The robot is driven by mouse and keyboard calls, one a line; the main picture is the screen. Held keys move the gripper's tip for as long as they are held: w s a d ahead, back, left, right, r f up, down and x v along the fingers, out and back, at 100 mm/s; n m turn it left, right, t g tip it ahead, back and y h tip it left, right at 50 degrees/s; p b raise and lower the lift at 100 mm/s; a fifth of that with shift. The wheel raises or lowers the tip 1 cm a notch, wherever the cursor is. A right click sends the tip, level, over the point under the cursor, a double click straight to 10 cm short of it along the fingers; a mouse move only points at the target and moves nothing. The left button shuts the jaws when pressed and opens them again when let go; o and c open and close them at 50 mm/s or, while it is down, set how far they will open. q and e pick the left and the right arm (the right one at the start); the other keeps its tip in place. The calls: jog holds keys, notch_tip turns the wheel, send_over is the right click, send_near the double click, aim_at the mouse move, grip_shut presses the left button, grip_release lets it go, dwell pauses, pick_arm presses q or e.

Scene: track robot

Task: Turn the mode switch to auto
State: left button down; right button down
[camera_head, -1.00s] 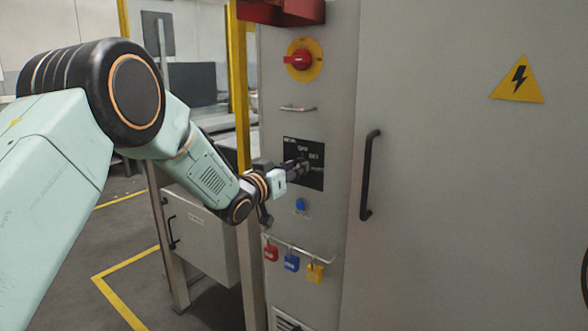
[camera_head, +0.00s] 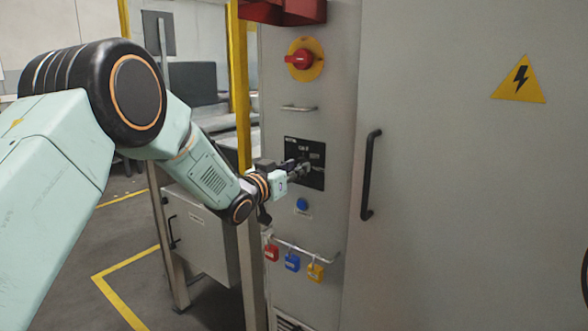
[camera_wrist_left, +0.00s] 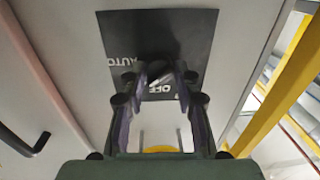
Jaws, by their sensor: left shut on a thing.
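The mode switch sits on a black label plate (camera_head: 314,178) on the grey cabinet column. The plate also shows in the left wrist view (camera_wrist_left: 196,32), with "AUTO" at its left and "OFF" near the middle. My left gripper (camera_head: 300,168) reaches the plate from the left. In the left wrist view my left gripper (camera_wrist_left: 161,76) is shut on the dark switch knob, its fingers on both sides of it. The fingers hide most of the knob, so I cannot tell its exact setting. My right gripper is in neither view.
A red rotary switch (camera_head: 302,58) on a yellow disc is above the plate. A blue button (camera_head: 302,204) and a rail with red, blue and yellow padlocks (camera_head: 292,262) are below. A black door handle (camera_head: 370,175) is to the right. A yellow post (camera_head: 241,95) stands left.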

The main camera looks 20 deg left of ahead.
pick_arm(q)
jog(key=shift+f+m+b, duration=0.1)
jog(key=shift+m+b, duration=0.45)
jog(key=shift+m, duration=4.05)
jog(key=c, duration=1)
grip_release()
jog(key=shift+s+a, duration=0.1)
jog(key=v, duration=1.1)
jog(key=shift+s+a+f, duration=0.2)
jog(key=shift+s, duration=0.15)
